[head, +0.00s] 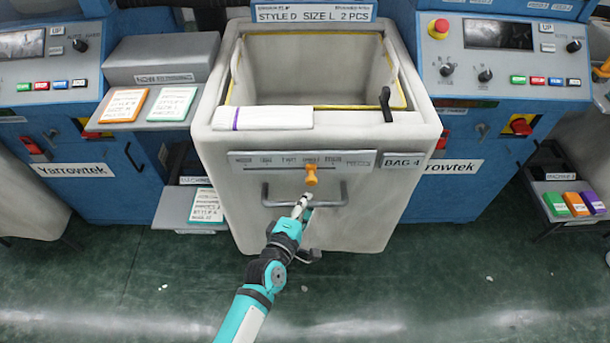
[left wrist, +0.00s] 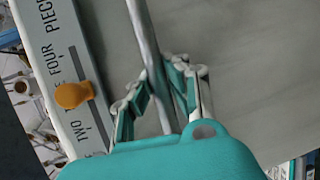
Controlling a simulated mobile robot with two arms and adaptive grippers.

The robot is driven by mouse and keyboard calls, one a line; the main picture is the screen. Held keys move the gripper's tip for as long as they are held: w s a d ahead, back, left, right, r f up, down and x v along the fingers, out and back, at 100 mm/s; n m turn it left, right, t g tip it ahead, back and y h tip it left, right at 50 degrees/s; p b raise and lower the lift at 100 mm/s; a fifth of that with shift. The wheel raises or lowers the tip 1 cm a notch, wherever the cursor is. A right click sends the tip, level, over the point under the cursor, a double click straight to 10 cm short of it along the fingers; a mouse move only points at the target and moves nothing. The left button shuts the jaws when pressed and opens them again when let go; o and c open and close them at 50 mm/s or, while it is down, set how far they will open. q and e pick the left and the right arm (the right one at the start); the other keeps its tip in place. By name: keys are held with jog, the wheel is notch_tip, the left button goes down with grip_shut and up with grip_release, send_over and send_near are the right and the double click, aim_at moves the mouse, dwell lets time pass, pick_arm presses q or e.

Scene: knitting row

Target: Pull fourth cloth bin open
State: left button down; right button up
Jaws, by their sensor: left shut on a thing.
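The grey cloth bin (head: 410,205) labelled "BAG 4" stands between two blue machines, its front jutting toward me. Its open top shows an empty-looking interior with a yellow edge. A grey bar handle (head: 340,197) crosses its front and also shows in the left wrist view (left wrist: 141,32). My left gripper (head: 303,204) is shut on the handle near its middle. In the left wrist view the bar runs between the fingers of this gripper (left wrist: 160,98). The fingers hide part of the bar. My right gripper is in neither view.
An orange knob (head: 311,175) sits on a marked slider strip just above the handle. A folded white cloth (head: 262,118) with a purple stripe lies on the front rim. Shelves with cards (head: 123,106) flank the left side. The green floor in front is mostly clear.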

pick_arm(q)
jog(key=s+p, duration=0.3)
jog(key=s, duration=1.5)
jog(key=shift+s, duration=0.25)
jog(key=c, duration=1.3)
grip_release()
jog(key=shift+o, duration=0.3)
jog(key=v, duration=1.2)
